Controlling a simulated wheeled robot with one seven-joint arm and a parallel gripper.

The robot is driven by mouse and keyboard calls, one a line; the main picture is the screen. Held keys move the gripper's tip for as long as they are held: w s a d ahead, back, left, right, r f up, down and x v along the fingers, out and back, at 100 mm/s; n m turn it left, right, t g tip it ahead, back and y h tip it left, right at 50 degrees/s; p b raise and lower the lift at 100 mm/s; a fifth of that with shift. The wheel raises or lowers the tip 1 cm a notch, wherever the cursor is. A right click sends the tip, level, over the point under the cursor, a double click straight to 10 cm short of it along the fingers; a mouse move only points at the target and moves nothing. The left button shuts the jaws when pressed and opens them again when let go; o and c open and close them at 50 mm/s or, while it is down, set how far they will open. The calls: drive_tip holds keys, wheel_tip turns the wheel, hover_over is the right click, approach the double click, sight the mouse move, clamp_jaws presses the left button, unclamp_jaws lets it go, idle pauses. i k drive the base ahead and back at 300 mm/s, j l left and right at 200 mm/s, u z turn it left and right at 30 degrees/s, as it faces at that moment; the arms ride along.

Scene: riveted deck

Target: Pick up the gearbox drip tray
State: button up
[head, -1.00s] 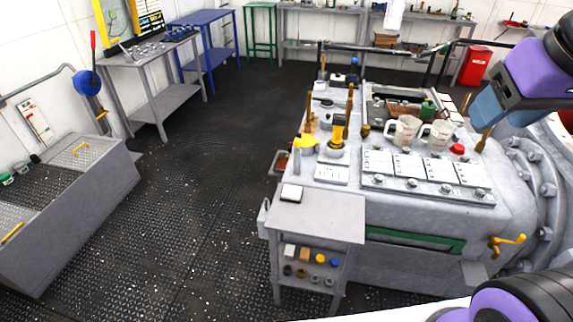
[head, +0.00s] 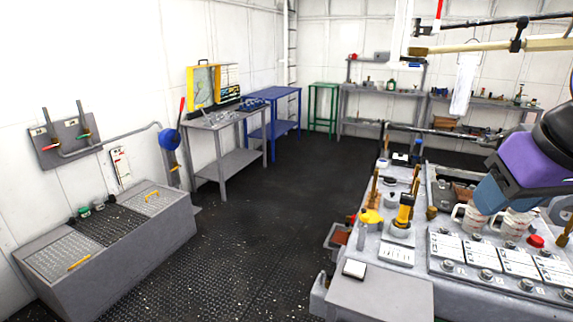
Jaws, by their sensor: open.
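My gripper (head: 508,199), blue-grey on a purple wrist, is at the right of the head view. It is above the right part of the grey machine top and close in the picture to two clear measuring jugs. I see nothing held in it, though its fingertips are hard to make out. A small open tray with a reddish-brown inside (head: 338,236) sits low at the machine's left side, well to the left of my gripper. I cannot tell for sure whether this is the gearbox drip tray.
The machine top (head: 412,272) is crowded with brass levers, a yellow-and-black tool (head: 404,212) and the jugs (head: 468,216). A grey stand (head: 385,298) is at its near left. A low grey chest (head: 120,250) stands left. The dark floor between is clear.

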sight(339, 238)
drive_tip(key=i+j+u, duration=0.35)
drive_tip(key=j, duration=0.3)
drive_tip(key=i+j+u, duration=0.35)
drive_tip(key=j, duration=0.25)
drive_tip(key=i+j+u, duration=0.4)
drive_tip(key=i+j+z, duration=0.15)
drive_tip(key=i, duration=0.3)
drive_tip(key=i+j+z, duration=0.15)
drive_tip(key=i+j, duration=0.2)
drive_tip(key=i+l+z, duration=0.15)
drive_tip(key=i+z, duration=0.7)
drive_tip(key=i, duration=0.25)
drive_tip(key=i+j+z, duration=0.25)
drive_tip(key=i+z, duration=0.65)
drive_tip(key=i+j+z, duration=0.3)
drive_tip(key=z, duration=0.2)
drive_tip(key=i+j+z, duration=0.75)
drive_tip(key=j+z, duration=0.15)
drive_tip(key=i+j+z, duration=0.3)
drive_tip(key=j, duration=0.25)
drive_tip(key=i+j+z, duration=0.1)
drive_tip(key=j, duration=0.2)
drive_tip(key=i+l, duration=0.3)
